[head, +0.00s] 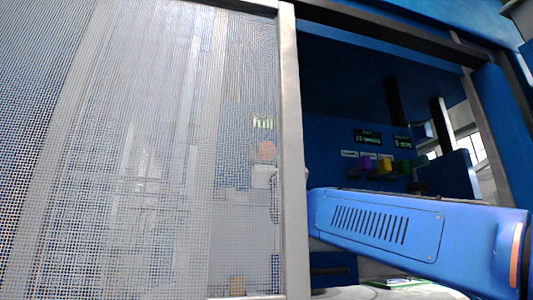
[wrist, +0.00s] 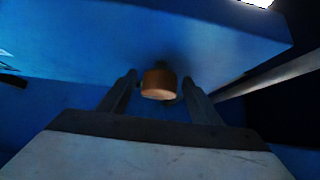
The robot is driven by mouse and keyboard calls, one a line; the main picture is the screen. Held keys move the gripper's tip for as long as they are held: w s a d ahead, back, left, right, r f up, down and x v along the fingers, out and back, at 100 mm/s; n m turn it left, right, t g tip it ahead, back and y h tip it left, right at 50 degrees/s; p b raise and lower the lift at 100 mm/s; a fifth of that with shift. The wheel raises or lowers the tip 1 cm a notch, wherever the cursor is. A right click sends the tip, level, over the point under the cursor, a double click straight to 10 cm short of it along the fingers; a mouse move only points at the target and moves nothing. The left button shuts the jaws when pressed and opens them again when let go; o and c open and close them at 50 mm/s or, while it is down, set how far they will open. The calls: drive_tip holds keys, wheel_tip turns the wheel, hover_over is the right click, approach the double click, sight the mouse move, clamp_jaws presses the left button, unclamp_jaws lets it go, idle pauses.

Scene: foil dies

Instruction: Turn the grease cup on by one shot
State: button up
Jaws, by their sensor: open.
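A round copper-brown cap, which looks like the grease cup (wrist: 158,84), sits under a blue housing in the wrist view. My gripper (wrist: 160,80) is open, with one dark finger on each side of the cap. A gap shows on the left; on the right the finger is close to the cap, and I cannot tell whether it touches. In the head view my gripper is not visible. An orange round shape (head: 267,150) shows dimly through the mesh below a "full" label (head: 263,123); I cannot tell whether it is the same cup.
A wire mesh guard (head: 130,150) with a metal frame post (head: 291,150) covers the left of the head view. Right of it is an open blue bay with small dark displays (head: 368,138) and purple (head: 366,165), yellow (head: 383,167) and green blocks. A pale bar (wrist: 270,75) lies right in the wrist view.

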drive_tip(key=v, duration=0.7)
drive_tip(key=shift+s+d+f, duration=0.1)
